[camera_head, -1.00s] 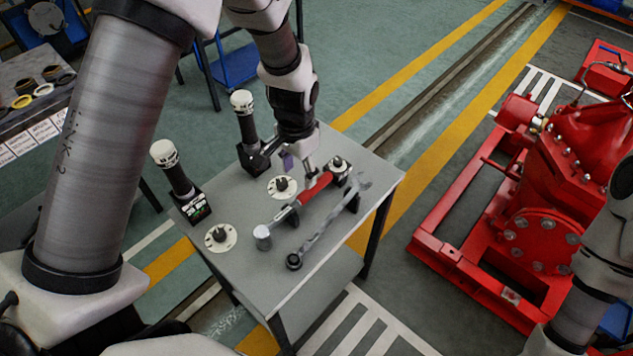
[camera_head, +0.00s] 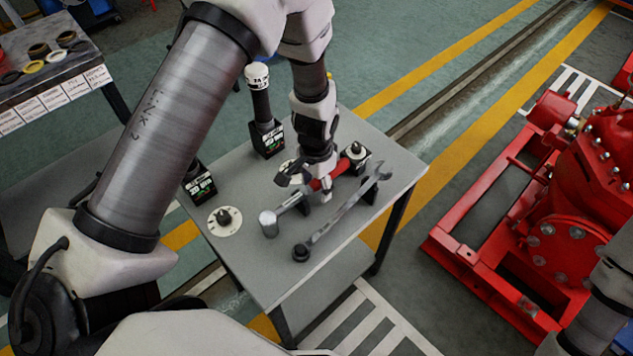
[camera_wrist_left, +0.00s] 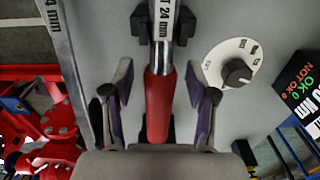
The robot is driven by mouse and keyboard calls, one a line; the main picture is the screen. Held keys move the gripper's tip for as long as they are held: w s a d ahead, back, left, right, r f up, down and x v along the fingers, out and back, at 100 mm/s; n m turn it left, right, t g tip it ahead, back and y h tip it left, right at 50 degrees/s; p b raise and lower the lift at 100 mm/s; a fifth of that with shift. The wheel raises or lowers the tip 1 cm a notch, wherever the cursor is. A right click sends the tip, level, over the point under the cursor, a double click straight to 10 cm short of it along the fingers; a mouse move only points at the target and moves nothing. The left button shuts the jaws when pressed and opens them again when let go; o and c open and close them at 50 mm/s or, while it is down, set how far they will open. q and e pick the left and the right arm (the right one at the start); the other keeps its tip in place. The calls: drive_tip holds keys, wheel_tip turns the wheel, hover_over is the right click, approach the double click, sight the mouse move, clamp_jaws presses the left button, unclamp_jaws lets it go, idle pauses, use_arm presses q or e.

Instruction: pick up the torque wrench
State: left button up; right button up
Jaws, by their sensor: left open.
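The torque wrench (camera_head: 290,202) lies on the grey table, with a silver shaft, a silver end toward the front and a red handle. In the left wrist view its red handle (camera_wrist_left: 159,108) runs between my fingers, and its shaft crosses a black holder. My left gripper (camera_head: 308,183) is open over the handle in the head view. In the left wrist view its two fingers (camera_wrist_left: 159,82) stand either side of the handle, with a visible gap on each side. The gripper hides part of the handle in the head view. My right gripper is out of view.
A long grey spanner (camera_head: 345,213) lies alongside on the table (camera_head: 262,275). A white dial plate (camera_head: 224,219) and black tester boxes (camera_head: 267,138) stand on the left and back. A red pumpset (camera_head: 570,215) stands at the right, across the floor.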

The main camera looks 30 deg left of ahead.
use_arm(q)
drive_tip(key=shift+w+f, duration=0.1)
clamp_jaws()
